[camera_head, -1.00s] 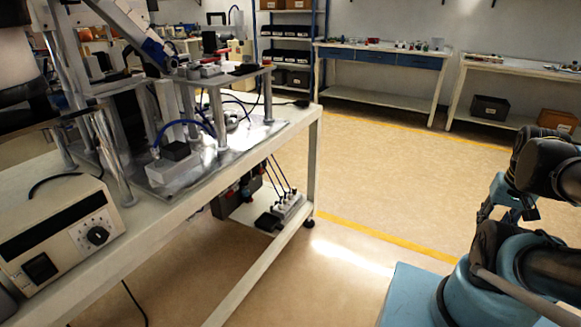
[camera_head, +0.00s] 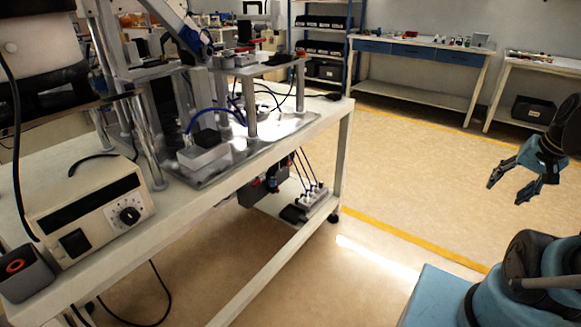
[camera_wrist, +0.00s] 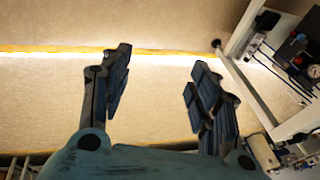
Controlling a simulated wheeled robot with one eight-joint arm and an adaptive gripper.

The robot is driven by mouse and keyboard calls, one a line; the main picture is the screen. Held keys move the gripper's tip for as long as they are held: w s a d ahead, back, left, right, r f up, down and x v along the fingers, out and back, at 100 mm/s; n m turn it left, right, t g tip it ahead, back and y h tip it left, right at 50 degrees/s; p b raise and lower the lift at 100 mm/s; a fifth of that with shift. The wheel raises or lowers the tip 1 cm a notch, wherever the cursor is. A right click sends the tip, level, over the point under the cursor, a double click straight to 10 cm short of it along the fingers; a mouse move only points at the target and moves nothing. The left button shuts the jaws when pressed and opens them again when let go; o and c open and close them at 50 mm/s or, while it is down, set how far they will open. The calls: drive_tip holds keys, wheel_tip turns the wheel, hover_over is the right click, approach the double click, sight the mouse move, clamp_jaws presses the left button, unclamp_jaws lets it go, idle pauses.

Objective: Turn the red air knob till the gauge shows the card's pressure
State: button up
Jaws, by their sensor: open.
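My gripper (camera_head: 507,192) is open and empty, held above the bare floor at the right of the head view. In the wrist view my gripper (camera_wrist: 161,62) has its two dark fingers wide apart with only floor between them. A small round pale-faced gauge (camera_wrist: 314,71) shows at the right edge of the wrist view, on dark equipment under the bench. A small red part (camera_wrist: 300,37) near it may be the air knob. In the head view, red parts (camera_head: 271,183) show small under the bench. I cannot read the gauge or make out a card.
A white bench (camera_head: 250,195) fills the left, with a beige control box (camera_head: 90,215) and a metal feeder stand on it. A white valve block (camera_head: 313,199) with hoses sits on its lower shelf. Open floor (camera_head: 410,175) lies between bench and gripper.

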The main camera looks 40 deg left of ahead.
drive_tip(key=w+a+r+m+y, duration=0.2)
drive_tip(key=w+a+r+y, duration=0.1)
drive_tip(key=w+a, duration=0.75)
drive_tip(key=w+a+f+m+y, duration=0.25)
drive_tip(key=w+a, duration=0.65)
drive_tip(key=a, duration=0.5)
drive_tip(key=w+a+f+m+y, duration=0.2)
drive_tip(key=w+a+y, duration=0.2)
drive_tip(key=w+a, duration=0.75)
drive_tip(key=s+a+f+m+g+y, duration=0.1)
drive_tip(key=a+f+m, duration=0.1)
drive_tip(key=a+f, duration=0.65)
drive_tip(key=s+a+f+m+g+y, duration=0.15)
drive_tip(key=a+f, duration=0.35)
drive_tip(key=a, duration=0.7)
drive_tip(key=s+a+f+m+y, duration=0.1)
drive_tip(key=s+a+f+m, duration=0.2)
drive_tip(key=f, duration=0.7)
drive_tip(key=s+a+f+m+y, duration=0.2)
drive_tip(key=s+a+f, duration=0.3)
drive_tip(key=a+f, duration=0.3)
drive_tip(key=shift+s+f+m+y, duration=0.25)
drive_tip(key=shift+f+m, duration=0.25)
drive_tip(key=shift+f, duration=0.45)
